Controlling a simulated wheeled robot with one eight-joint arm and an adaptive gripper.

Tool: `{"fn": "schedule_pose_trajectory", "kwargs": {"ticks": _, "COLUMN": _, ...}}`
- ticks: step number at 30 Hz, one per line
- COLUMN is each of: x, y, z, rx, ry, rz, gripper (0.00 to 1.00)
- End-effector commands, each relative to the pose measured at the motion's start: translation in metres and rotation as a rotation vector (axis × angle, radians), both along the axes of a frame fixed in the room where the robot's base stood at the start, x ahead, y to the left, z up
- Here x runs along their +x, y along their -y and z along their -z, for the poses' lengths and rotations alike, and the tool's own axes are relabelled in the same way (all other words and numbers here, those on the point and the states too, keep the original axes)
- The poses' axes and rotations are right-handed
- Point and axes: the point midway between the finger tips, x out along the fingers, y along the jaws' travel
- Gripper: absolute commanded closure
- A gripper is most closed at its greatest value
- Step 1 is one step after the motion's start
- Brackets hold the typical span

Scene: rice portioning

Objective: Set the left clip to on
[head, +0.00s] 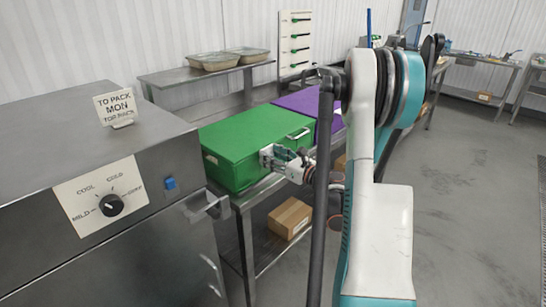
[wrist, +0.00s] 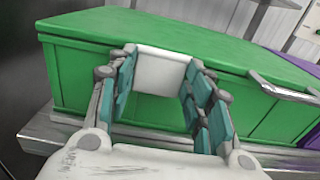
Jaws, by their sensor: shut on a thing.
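A green box (head: 236,140) with its lid shut stands on the metal table; it also fills the wrist view (wrist: 180,42). A white clip plate (wrist: 158,70) sits at the front edge of the lid, toward the left of that side in the wrist view. It appears to be the left clip. My gripper (head: 270,157) is at this front side. In the wrist view my gripper (wrist: 155,85) has its teal-padded fingers on either side of the plate, shut on it. The fingers hide the plate's edges; I cannot tell whether it is on or off.
A metal handle (wrist: 283,88) sticks out of the front edge to the right. A purple box (head: 305,101) stands beside the green one. A steel machine with a dial (head: 111,205) is close on the left. A cardboard box (head: 289,218) lies on the lower shelf. The floor at right is clear.

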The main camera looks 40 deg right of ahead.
Motion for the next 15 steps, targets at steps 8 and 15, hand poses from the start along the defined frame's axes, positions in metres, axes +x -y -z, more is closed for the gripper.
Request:
{"fn": "schedule_pose_trajectory", "kwargs": {"ticks": 8, "x": 0.0021, "y": -0.0002, "z": 0.0058, "rx": 0.006, "ry": 0.071, "rz": -0.001, "gripper": 0.77}}
{"fn": "schedule_pose_trajectory", "kwargs": {"ticks": 15, "x": 0.0023, "y": 0.0001, "z": 0.0027, "rx": 0.007, "ry": 0.093, "rz": 0.0, "gripper": 0.77}}
